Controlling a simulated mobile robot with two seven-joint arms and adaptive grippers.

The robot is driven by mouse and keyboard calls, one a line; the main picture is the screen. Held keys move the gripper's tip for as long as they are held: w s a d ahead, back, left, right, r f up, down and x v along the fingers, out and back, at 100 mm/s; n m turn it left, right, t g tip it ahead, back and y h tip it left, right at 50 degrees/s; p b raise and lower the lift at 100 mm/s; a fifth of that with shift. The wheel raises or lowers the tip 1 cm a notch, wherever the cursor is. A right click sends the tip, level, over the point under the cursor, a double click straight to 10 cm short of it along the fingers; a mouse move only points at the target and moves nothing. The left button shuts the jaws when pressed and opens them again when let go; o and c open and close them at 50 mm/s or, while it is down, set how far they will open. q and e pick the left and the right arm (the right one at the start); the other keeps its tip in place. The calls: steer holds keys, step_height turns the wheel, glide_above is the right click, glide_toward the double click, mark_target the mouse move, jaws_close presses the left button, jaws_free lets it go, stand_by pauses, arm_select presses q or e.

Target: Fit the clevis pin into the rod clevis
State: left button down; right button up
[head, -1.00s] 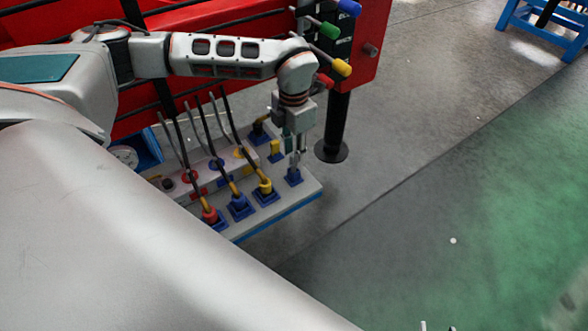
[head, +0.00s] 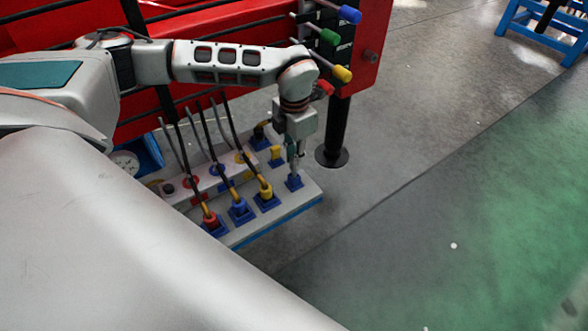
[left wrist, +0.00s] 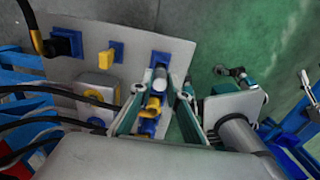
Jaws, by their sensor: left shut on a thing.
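My left gripper (head: 297,152) is at the near right corner of the pale board, just above a blue base (head: 294,183). In the left wrist view, its two green fingers (left wrist: 161,90) close in on a small grey, round-topped part (left wrist: 160,77) between their tips. I cannot tell whether this part is the clevis pin or the top of the rod clevis. The grey upright on the blue base, likely the rod clevis, is mostly covered by the fingers. The same base shows in the left wrist view (left wrist: 158,58).
The pale board (head: 262,222) also bears a yellow piece (head: 276,152), a black plug (head: 260,134), and red, blue and yellow plugs with hoses. A red frame with coloured handles and a black leg (head: 338,130) stands behind.

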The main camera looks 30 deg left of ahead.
arm_select(q)
steer(key=shift+r+p, duration=2.4)
steer(key=shift+r, duration=0.75)
steer(key=shift+f, duration=0.1)
